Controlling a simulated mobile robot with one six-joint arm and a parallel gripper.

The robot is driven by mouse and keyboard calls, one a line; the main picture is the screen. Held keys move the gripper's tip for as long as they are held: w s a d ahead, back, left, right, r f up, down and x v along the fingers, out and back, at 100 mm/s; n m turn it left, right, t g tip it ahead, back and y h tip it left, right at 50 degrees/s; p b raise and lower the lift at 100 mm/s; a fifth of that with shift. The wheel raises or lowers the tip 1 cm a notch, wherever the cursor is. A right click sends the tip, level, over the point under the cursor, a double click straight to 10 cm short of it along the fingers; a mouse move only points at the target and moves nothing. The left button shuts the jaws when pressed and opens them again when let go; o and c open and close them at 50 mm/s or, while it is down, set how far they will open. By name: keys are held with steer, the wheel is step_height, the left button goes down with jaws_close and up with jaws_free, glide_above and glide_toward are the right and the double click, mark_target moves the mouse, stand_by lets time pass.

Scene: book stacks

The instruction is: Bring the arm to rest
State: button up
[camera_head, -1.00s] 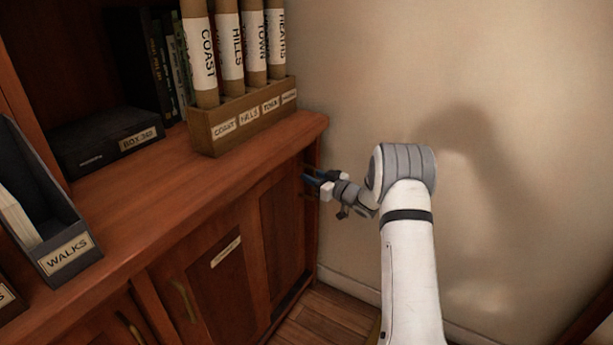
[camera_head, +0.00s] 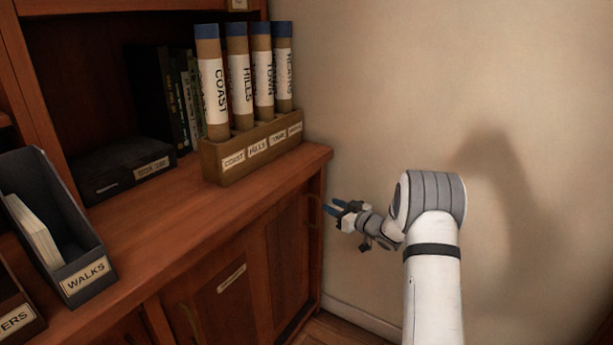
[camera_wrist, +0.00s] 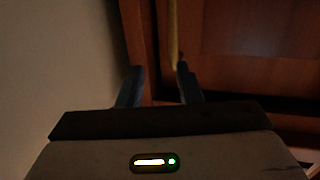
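My gripper (camera_head: 336,208) is held out in front of the cabinet's right end, next to the beige wall, below the countertop's level. Its two blue fingers are apart with nothing between them; they also show as dark fingers in the wrist view (camera_wrist: 159,88). My arm is bent, with its grey elbow raised in front of the wall. Beyond the fingers, the wrist view shows a brass-coloured door handle (camera_wrist: 173,35) on the wooden cabinet front. I cannot tell how far the fingers are from it; they do not appear to grip it.
The wooden cabinet (camera_head: 180,235) fills the left. On its top are a rack (camera_head: 215,165) of several blue-capped tubes, a black box (camera_head: 120,170), books (camera_head: 185,95) and a WALKS file holder (camera_head: 85,265). The wall (camera_head: 400,80) is close on the right.

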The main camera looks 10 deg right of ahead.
steer(key=s+d+r+m+g+h+p, duration=0.1)
steer(key=s+r+m+h+p, duration=0.15)
steer(key=r+p, duration=0.45)
steer(key=s+d+r+m+h+p, duration=0.15)
steer(key=s+r+h, duration=0.25)
steer(key=r, duration=0.6)
steer(key=s+r+m+g+h+p, duration=0.1)
steer(key=s+r+h+p, duration=0.35)
steer(key=r, duration=0.45)
steer(key=s+a+r+m+g+p, duration=0.1)
steer(key=s+a+r+g+p, duration=0.1)
steer(key=s, duration=1)
steer(key=s+a+r+g+p, duration=0.2)
steer(key=s+r+g+p, duration=0.2)
steer(key=s+p, duration=0.5)
steer(key=s+a+r+m+g+p, duration=0.1)
steer(key=s+r+p, duration=0.4)
steer(key=s, duration=1.1)
steer(key=a+r+g, duration=0.1)
steer(key=g, duration=0.1)
steer(key=shift+r+m+g+y, duration=0.3)
steer(key=shift+r, duration=0.1)
